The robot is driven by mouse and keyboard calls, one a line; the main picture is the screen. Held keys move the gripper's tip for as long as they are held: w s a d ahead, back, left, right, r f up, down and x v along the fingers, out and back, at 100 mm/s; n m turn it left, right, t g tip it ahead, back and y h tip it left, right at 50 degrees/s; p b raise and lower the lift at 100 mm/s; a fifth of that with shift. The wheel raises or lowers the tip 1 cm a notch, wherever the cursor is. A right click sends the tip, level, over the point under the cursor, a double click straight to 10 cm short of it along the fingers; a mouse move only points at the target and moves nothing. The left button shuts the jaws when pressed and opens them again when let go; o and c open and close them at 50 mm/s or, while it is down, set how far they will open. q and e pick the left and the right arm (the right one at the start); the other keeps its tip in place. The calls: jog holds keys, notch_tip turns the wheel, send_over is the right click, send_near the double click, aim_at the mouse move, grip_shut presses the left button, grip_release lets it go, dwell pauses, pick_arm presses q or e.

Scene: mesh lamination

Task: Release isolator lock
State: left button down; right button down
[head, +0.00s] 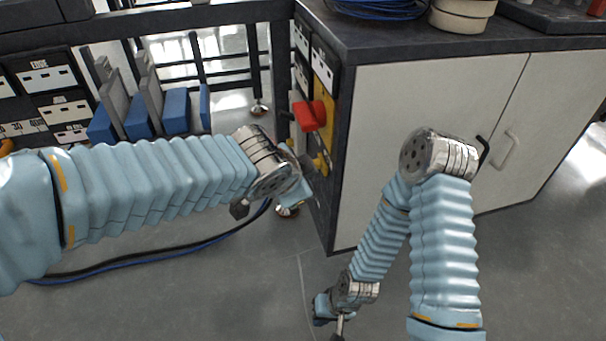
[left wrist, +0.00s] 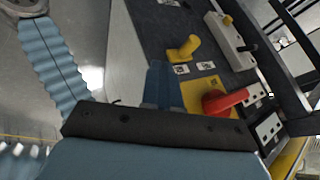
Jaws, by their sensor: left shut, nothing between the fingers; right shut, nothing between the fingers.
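A red rotary handle (head: 308,115) stands out from a yellow plate on the side panel of the cabinet; it also shows in the left wrist view (left wrist: 225,101). A yellow lever (head: 320,163) sits below it on the same panel and shows clearly in the left wrist view (left wrist: 183,49). Which part is the lock I cannot tell. My left gripper (left wrist: 158,70) is shut and empty, in front of the panel near the yellow lever; contact is not visible. My right gripper (head: 338,328) is shut and empty, low near the floor, away from the panel.
The white-doored cabinet (head: 420,100) has a dark top bearing a blue cable coil (head: 377,8) and a cream round container (head: 462,14). A labelled rack with blue and grey blocks (head: 140,122) stands at left. Cables (head: 160,256) lie on the floor.

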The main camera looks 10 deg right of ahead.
pick_arm(q)
jog(key=w+d+f, duration=0.3)
jog(key=w+f, duration=0.4)
jog(key=w, duration=0.2)
jog(key=shift+d, duration=0.4)
jog(key=shift+w, duration=0.1)
